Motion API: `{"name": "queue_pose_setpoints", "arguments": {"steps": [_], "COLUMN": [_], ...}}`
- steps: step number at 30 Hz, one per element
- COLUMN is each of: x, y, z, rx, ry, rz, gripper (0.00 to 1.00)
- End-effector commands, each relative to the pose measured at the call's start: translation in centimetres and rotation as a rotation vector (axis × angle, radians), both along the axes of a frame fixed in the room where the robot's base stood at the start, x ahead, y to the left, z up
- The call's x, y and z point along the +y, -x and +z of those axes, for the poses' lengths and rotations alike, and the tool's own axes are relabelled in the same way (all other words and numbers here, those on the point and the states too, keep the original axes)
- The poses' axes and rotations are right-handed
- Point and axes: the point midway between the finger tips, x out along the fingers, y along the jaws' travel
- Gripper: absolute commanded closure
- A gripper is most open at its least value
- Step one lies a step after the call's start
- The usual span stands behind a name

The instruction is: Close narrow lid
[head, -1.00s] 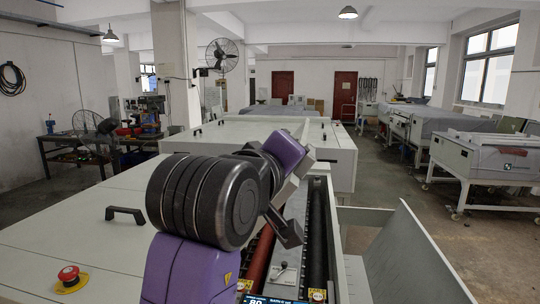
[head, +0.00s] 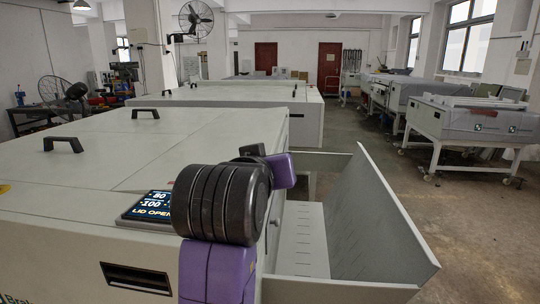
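The plate processor (head: 95,175) is a large pale grey machine with flat top panels and two black handles (head: 145,113) (head: 62,144). A pale top strip (head: 165,165) lies along its right side; I cannot tell for sure whether this is the narrow lid or whether it is fully down. A small display (head: 152,209) at the near right corner reads "LID OPEN". No rollers show now. My purple and black arm stands in front of the machine's right edge. My gripper is hidden behind my arm's black joint.
A pale grey metal tray with a tall slanted side panel (head: 375,215) sticks out right of the machine, close to my arm. Another pale machine (head: 225,100) stands behind. Wheeled machines (head: 470,125) line the right. The floor between is clear.

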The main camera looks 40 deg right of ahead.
Motion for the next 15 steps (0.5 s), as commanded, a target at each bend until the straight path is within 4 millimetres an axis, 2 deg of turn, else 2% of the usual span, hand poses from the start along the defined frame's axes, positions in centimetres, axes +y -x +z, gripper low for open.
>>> {"name": "queue_pose_setpoints", "arguments": {"steps": [1, 6, 15], "x": [-0.01, 0.02, 0.06], "y": [0.01, -0.04, -0.06], "z": [-0.82, -1.64, -1.76], "rx": [0.001, 0.001, 0.001], "ry": [0.001, 0.002, 0.002], "rz": [-0.001, 0.001, 0.001], "gripper": [1.0, 1.0, 1.0]}}
